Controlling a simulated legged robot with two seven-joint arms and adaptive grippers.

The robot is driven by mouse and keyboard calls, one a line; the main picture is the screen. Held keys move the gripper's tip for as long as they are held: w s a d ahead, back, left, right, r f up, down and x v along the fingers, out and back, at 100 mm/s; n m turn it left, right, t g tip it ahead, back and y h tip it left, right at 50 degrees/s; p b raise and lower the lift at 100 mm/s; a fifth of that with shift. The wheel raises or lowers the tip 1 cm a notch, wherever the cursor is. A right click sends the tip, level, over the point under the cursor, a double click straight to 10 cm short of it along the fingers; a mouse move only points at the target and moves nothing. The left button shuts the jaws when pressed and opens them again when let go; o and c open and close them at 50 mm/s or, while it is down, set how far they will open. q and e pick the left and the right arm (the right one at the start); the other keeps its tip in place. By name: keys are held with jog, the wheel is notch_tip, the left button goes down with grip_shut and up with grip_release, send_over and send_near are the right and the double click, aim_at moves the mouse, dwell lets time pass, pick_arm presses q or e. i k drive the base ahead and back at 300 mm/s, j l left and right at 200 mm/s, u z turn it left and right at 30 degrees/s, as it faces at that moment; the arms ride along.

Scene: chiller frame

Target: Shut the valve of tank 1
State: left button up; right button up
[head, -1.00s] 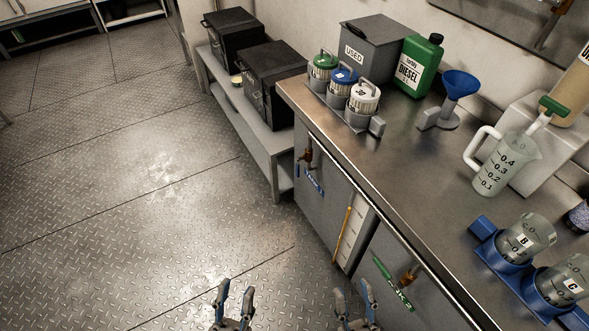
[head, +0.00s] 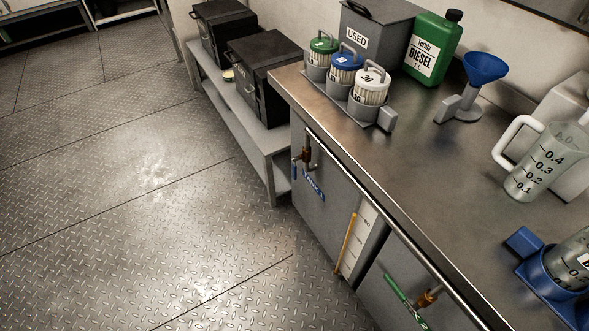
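The valve of tank 1 (head: 307,156) is a brass-coloured fitting on the grey cabinet front below the counter's far left end. Its small blue handle (head: 294,169) shows at its left and looks roughly upright. A blue label (head: 313,187), apparently reading TANK 1, sits just below the valve. A second brass valve (head: 428,298) with a green label or handle (head: 403,301) is farther right on the same front, cut by the lower edge. Neither of my grippers is in view.
A metal rail (head: 385,222) runs along the counter (head: 400,165) edge. A low grey shelf (head: 270,150) with black boxes (head: 262,72) stands left of the cabinet. A yellow-marked gauge (head: 347,242) lies between the valves. The plate floor (head: 140,220) is clear.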

aim_at(294, 169)
jog(key=i+j+z, duration=0.1)
jog(key=i+j, duration=0.15)
jog(key=j, duration=0.15)
jog(key=i+j+z, duration=0.15)
jog(key=j, duration=0.25)
jog(key=i+j+z, duration=0.1)
jog(key=i+j, duration=0.25)
jog(key=i+j+z, duration=0.1)
jog(key=j, duration=0.4)
jog(key=i+j+z, duration=0.15)
jog(key=j, duration=0.35)
jog(key=i+j+z, duration=0.1)
jog(key=i+j, duration=0.2)
jog(key=j, duration=0.2)
jog(key=i+j+z, duration=0.1)
jog(key=j, duration=0.4)
jog(key=i+j+z, duration=0.15)
jog(key=j, duration=0.35)
